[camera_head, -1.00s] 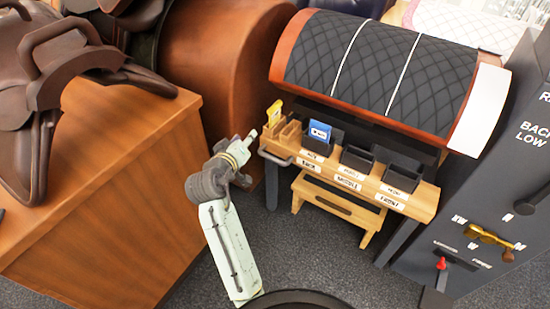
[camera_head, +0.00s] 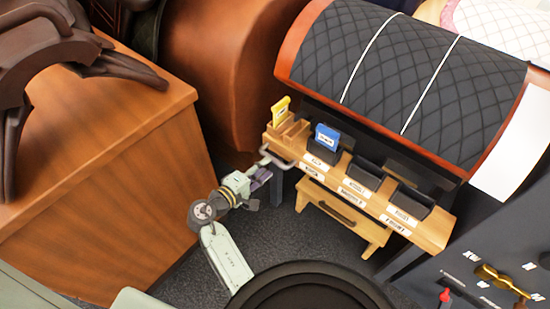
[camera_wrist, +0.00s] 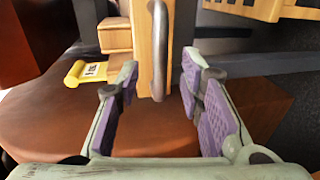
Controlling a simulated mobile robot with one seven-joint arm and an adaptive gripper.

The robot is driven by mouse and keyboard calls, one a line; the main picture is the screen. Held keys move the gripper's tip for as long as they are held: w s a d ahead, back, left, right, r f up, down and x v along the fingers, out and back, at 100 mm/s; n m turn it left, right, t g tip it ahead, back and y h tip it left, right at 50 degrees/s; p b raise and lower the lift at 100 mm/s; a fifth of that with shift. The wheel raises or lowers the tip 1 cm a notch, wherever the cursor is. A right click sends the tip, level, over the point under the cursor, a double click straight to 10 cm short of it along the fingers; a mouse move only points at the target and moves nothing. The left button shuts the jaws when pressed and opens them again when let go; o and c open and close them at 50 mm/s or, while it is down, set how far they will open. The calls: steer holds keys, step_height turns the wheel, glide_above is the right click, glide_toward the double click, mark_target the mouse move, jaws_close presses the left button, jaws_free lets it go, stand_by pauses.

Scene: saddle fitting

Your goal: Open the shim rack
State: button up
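The shim rack (camera_head: 350,196) is a wooden shelf on dark legs with labelled dark bins, below the quilted saddle form. A grey metal handle (camera_head: 277,157) sticks out at its left end. In the wrist view the handle (camera_wrist: 159,50) hangs between the purple finger pads, nearer the left finger in the picture. My gripper (camera_head: 264,172) is at the handle in the head view. In the wrist view my gripper (camera_wrist: 160,105) is open, with a gap visible on both sides of the handle. The handle's lower end reaches about fingertip level.
A yellow-tagged shim (camera_head: 281,110) and a blue-labelled shim (camera_head: 326,136) stand in the rack. A wooden step stool (camera_head: 340,215) is beneath it. A wooden cabinet (camera_head: 120,190) stands left; a dark control panel (camera_head: 480,260) stands right.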

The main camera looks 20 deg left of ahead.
mark_target(274, 159)
steer(key=x, duration=0.5)
steer(key=shift+w, duration=0.3)
steer(key=shift+c, duration=0.5)
jaws_close()
